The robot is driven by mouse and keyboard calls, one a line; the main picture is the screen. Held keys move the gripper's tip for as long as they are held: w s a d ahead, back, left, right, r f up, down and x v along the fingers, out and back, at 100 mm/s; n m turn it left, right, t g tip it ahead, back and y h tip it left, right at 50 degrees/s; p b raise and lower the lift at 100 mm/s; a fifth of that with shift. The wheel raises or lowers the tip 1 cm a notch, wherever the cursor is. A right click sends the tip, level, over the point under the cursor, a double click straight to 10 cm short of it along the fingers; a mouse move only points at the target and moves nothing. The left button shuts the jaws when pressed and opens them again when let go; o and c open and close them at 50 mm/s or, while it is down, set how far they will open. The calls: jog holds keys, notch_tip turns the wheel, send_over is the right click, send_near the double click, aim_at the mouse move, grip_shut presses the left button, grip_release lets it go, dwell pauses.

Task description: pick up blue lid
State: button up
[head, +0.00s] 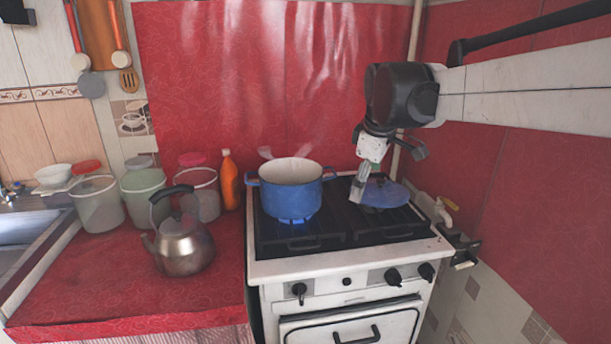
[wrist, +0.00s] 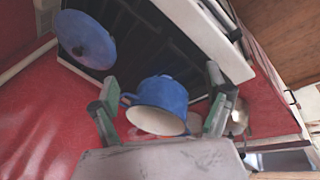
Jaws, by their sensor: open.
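The blue lid (head: 392,194) lies on the right side of the stove top. In the wrist view the lid (wrist: 87,42) is a blue disc at the upper left, outside the span of the fingers. My gripper (head: 362,186) is open and empty; in the head view its fingers overlap the lid's left part. Whether they touch it I cannot tell. In the wrist view the open gripper (wrist: 162,80) has its fingers well apart, with the blue pot (wrist: 168,95) seen beyond and between them.
The blue pot (head: 287,196), uncovered, stands on the left side of the stove (head: 340,268) over a blue flame. A metal kettle (head: 184,246), an orange bottle (head: 228,182) and several containers stand on the red counter (head: 110,290) at left. A red wall is close behind.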

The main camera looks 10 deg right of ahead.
jog(key=w+d+r+n+g+p, duration=0.1)
jog(key=w+d+r+n+p, duration=0.2)
jog(key=w, duration=0.4)
jog(key=w+d+r+n+g+p, duration=0.1)
jog(key=w+d+n+p, duration=0.1)
jog(key=w+d+p, duration=0.45)
jog(key=n+g+p, duration=0.2)
jog(key=n+p, duration=0.3)
jog(key=n, duration=0.1)
send_over(381, 180)
notch_tip(381, 180, down, 6)
jog(key=shift+y, duration=0.3)
notch_tip(381, 180, down, 13)
jog(key=shift+w+d+f+p, duration=0.1)
jog(key=shift+p, duration=0.65)
grip_shut()
